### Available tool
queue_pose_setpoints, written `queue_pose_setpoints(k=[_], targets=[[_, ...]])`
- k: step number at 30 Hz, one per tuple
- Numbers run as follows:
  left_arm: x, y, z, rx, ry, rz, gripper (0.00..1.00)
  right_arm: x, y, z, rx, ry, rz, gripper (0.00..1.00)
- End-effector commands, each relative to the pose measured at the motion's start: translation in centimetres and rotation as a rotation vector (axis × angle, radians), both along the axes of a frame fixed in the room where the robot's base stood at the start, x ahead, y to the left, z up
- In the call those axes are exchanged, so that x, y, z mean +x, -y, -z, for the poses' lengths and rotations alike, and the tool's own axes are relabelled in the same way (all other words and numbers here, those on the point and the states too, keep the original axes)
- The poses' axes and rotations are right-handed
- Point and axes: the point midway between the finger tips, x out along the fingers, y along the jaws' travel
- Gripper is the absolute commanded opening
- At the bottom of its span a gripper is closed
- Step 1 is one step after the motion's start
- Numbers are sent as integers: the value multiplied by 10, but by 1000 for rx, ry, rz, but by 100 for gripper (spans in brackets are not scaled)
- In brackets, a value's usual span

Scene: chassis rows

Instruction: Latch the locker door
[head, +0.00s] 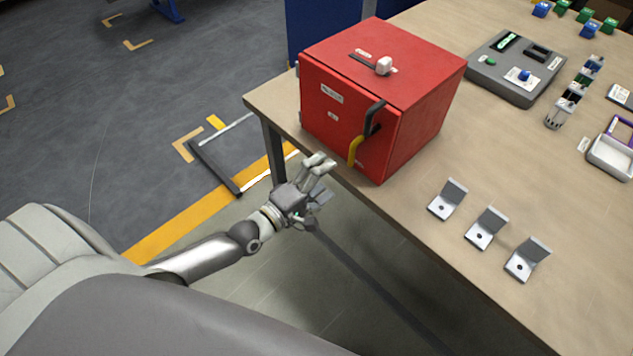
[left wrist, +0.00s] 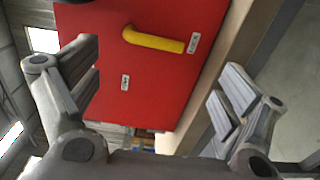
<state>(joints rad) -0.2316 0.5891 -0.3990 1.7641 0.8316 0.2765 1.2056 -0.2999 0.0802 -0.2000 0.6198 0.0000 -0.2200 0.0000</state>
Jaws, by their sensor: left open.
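The red locker (head: 420,80) stands on the near left corner of the table. Its door (head: 325,110) is the labelled front face and looks flush with the box; I cannot tell whether it is latched. A bent black handle (head: 374,114) with a yellow grip (head: 355,149) is at the door's right side, the grip pointing down. My left gripper (head: 322,178) is open and empty, in front of and below the door, apart from the handle. In the left wrist view the yellow grip (left wrist: 155,40) shows beyond the spread fingers. My right gripper is out of view.
The wooden table (head: 420,170) has several metal angle brackets (head: 485,228) near its front edge. A grey device box (head: 515,67) and small connectors stand behind and right of the locker. A white knob (head: 384,65) is on the locker's top. The floor left of the table is mostly clear.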

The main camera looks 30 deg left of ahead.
Motion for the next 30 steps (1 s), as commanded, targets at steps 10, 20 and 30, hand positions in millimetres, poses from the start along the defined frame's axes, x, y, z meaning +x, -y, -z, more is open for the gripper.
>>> queue_pose_setpoints(k=[10,20,30], targets=[[-26,-9,0,2,-2,0,94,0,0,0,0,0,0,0],[-26,-9,1,2,-2,1,94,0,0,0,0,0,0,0],[-26,-17,32,103,-32,-17,94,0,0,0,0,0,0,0]])
